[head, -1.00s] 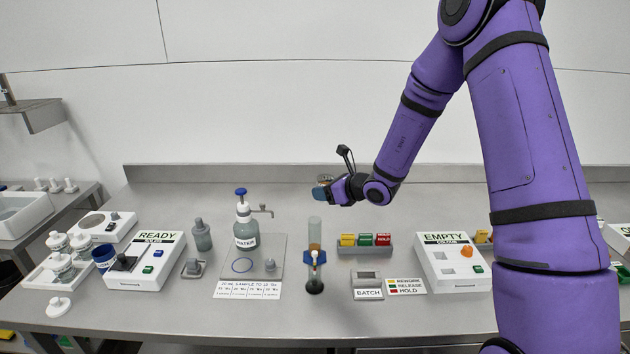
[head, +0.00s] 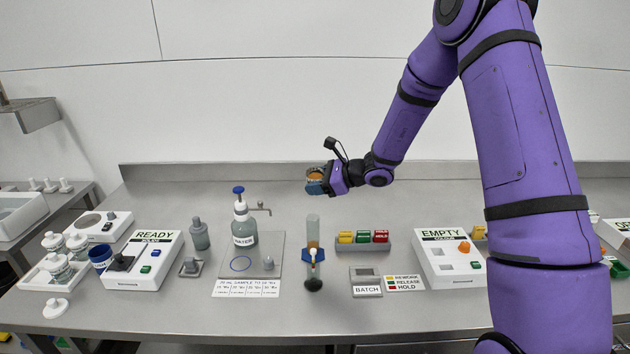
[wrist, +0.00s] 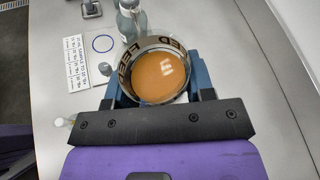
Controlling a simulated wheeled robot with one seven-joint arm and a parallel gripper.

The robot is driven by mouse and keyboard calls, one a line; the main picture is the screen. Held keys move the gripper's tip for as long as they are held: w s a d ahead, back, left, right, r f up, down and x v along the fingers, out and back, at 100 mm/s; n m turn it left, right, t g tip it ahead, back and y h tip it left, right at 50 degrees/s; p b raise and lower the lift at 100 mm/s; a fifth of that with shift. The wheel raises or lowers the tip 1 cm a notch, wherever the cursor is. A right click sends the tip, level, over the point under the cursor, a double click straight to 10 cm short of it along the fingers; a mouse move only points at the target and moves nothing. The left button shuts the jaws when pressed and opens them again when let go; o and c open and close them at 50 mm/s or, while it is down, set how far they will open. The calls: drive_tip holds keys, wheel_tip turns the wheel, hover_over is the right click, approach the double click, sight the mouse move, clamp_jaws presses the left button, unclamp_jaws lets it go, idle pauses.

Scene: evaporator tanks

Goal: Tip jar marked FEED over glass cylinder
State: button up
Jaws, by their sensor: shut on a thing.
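The jar marked FEED (wrist: 160,76) is in my gripper, with an orange-brown liquid inside and part of its lettering showing on the inner wall in the wrist view. In the head view the jar (head: 316,174) is small, and the liquid shows at its open top. My gripper (head: 322,183) is shut on it and holds it up above the bench. The glass cylinder (head: 313,231) stands upright on a dark foot below my gripper, with a blue collar and some brown liquid in it. The jar is well above the cylinder and looks close to upright.
A WATER bottle (head: 244,232) with a blue cap stands left of the cylinder on a grey plate. A rack of yellow, green and red blocks (head: 362,240) is to the right. READY (head: 144,262) and EMPTY (head: 450,260) boxes flank them.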

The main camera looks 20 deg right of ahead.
drive_tip(key=shift+w+f+n+t, duration=0.15)
drive_tip(key=shift+f+n+t, duration=0.15)
drive_tip(key=shift+f+n, duration=0.15)
drive_tip(key=shift+w+d+f+n+t+h, duration=0.15)
drive_tip(key=shift+f+n+t, duration=0.3)
drive_tip(key=shift+f, duration=0.3)
drive_tip(key=shift+w+d+f+n+t+h, duration=0.15)
drive_tip(key=shift+f+n+t, duration=0.1)
drive_tip(key=shift+f+n, duration=0.35)
drive_tip(key=shift+s+a+f, duration=0.1)
drive_tip(key=shift+f, duration=0.15)
drive_tip(key=shift+r+n+t, duration=0.5)
drive_tip(key=shift+n, duration=0.4)
drive_tip(key=shift+r+n+t, duration=0.45)
drive_tip(key=shift+n+t, duration=0.05)
drive_tip(key=shift+n, duration=0.4)
idle(4.2)
